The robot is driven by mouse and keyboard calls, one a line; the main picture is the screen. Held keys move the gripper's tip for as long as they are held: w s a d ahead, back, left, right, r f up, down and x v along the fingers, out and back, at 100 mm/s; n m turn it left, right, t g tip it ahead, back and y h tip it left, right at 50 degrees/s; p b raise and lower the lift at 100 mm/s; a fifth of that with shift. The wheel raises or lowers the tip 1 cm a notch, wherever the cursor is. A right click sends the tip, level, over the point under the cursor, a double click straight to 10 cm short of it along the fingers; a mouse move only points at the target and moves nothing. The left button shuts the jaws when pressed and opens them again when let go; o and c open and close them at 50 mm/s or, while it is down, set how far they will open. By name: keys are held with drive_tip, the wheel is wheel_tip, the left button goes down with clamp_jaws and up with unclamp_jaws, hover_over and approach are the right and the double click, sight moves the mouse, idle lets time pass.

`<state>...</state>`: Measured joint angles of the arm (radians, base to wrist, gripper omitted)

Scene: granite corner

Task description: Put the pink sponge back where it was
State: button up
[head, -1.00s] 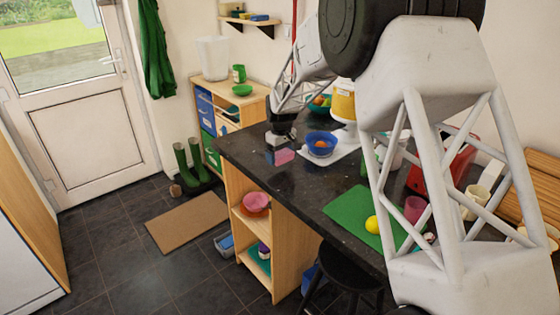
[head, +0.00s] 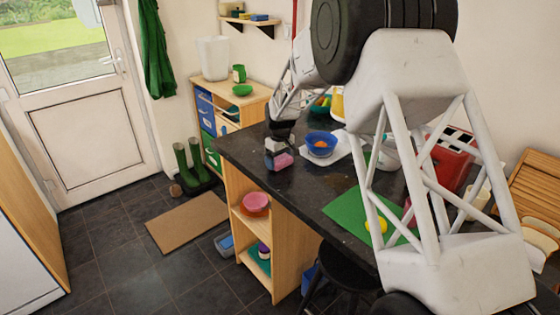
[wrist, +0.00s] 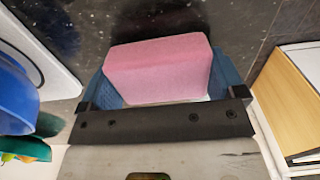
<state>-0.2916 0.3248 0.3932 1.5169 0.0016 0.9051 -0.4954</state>
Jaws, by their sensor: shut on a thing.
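The pink sponge (wrist: 158,70) sits between the two blue fingers of my gripper (wrist: 160,88) in the wrist view, with a finger against each side. In the head view the pink sponge (head: 283,160) shows under my gripper (head: 278,163), at the left end of the dark granite worktop (head: 300,185). My gripper is shut on the sponge. I cannot tell whether the sponge touches the worktop or is just above it.
A blue bowl (head: 321,146) with an orange thing in it stands right of the sponge on a white mat. A green mat (head: 352,212) with a yellow item lies nearer. Below the worktop, a shelf holds a pink bowl (head: 256,203). A black stool (head: 352,264) stands in front.

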sight(280, 158)
drive_tip(key=shift+f, duration=0.35)
drive_tip(key=o, duration=0.6)
drive_tip(key=shift+r, duration=0.15)
wheel_tip(280, 158, up, 12)
drive_tip(key=shift+r, duration=0.1)
idle(0.4)
idle(0.6)
drive_tip(key=shift+d, duration=0.1)
